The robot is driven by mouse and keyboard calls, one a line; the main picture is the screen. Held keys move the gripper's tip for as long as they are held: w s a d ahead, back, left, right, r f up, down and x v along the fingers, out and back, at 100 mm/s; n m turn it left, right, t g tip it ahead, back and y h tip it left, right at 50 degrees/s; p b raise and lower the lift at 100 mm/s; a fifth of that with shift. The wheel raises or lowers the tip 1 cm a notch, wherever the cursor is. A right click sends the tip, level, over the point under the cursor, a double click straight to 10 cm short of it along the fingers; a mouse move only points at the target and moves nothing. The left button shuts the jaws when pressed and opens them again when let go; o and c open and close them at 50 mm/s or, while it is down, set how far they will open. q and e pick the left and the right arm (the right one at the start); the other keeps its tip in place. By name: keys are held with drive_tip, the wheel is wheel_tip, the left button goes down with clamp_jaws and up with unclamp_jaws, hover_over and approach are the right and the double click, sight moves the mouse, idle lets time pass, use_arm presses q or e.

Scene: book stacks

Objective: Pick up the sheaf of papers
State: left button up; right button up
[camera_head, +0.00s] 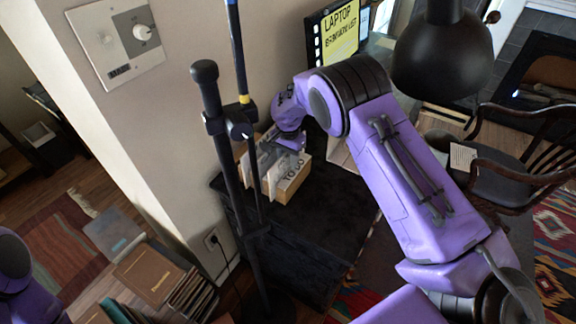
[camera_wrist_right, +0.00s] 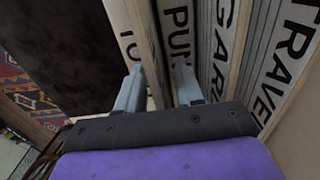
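A wooden file box (camera_head: 291,186) with upright white sheets or dividers (camera_head: 268,166) stands on a black-covered table by the wall. Which of its contents is the sheaf of papers, I cannot tell. My right gripper (camera_head: 284,141) reaches down over the box's back part. In the right wrist view its two fingers (camera_wrist_right: 159,75) stand apart among lettered panels, with a panel edge and a dark gap between them. I see no firm grip. Another white printed sheet (camera_head: 463,157) lies on the wooden chair at right. My left gripper is out of the head view.
A black stand with upright poles (camera_head: 222,130) rises just left of the box. A dark lamp (camera_head: 443,60) hangs near my right arm. Books (camera_head: 150,272) lie at lower left. The black table top (camera_head: 325,215) is clear in front.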

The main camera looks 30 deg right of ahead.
drive_tip(key=shift+w+f, duration=0.1)
drive_tip(key=shift+f, duration=0.05)
clamp_jaws()
wheel_tip(320, 180, up, 10)
drive_tip(key=shift+r+b, duration=0.25)
drive_tip(key=shift+b, duration=0.85)
